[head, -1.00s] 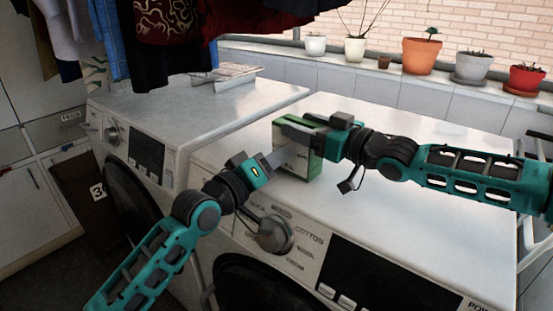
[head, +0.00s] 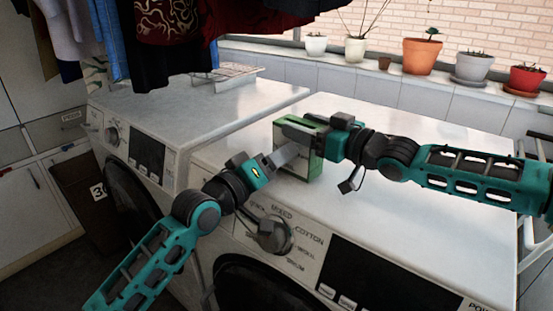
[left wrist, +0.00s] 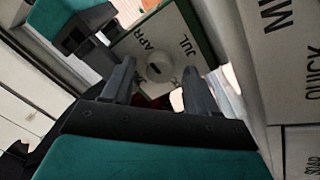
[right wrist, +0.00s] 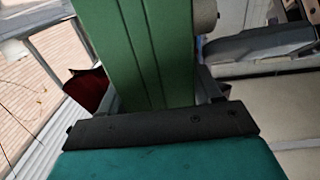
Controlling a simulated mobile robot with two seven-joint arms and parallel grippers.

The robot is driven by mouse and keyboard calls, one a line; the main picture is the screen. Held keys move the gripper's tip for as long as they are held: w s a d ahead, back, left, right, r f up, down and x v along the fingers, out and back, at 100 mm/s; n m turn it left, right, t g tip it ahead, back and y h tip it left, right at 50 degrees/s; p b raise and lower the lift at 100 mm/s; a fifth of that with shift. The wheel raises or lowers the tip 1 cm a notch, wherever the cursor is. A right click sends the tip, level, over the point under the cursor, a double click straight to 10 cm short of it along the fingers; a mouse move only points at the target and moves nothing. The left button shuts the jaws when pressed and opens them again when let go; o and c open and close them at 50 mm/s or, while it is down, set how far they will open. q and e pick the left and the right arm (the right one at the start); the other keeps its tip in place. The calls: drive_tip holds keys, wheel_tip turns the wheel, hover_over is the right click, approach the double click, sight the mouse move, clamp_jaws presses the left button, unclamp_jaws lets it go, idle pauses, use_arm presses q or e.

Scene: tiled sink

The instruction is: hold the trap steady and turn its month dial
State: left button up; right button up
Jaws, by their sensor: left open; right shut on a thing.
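The trap (head: 299,164) is a green box with a white front, standing on the near washing machine. In the left wrist view its white face (left wrist: 135,42) shows the letters APR and JUL around a round pale month dial (left wrist: 160,67). My right gripper (head: 303,128) is shut on the trap from above right; its green side (right wrist: 150,50) fills the space between the fingers in the right wrist view. My left gripper (head: 288,154) is open in front of the face. Its fingers (left wrist: 159,75) lie either side of the dial; I cannot tell if they touch it.
The near washing machine's top (head: 400,190) is clear right of the trap. Its program knob (head: 274,235) sits below my left gripper. A second machine (head: 200,105) stands behind left. Clothes (head: 180,40) hang above it, and potted plants (head: 420,55) line the ledge.

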use_arm(q)
drive_tip(key=shift+s, duration=0.1)
drive_tip(key=v, duration=1.2)
drive_tip(key=shift+f, duration=0.1)
use_arm(e)
drive_tip(key=o, duration=1.2)
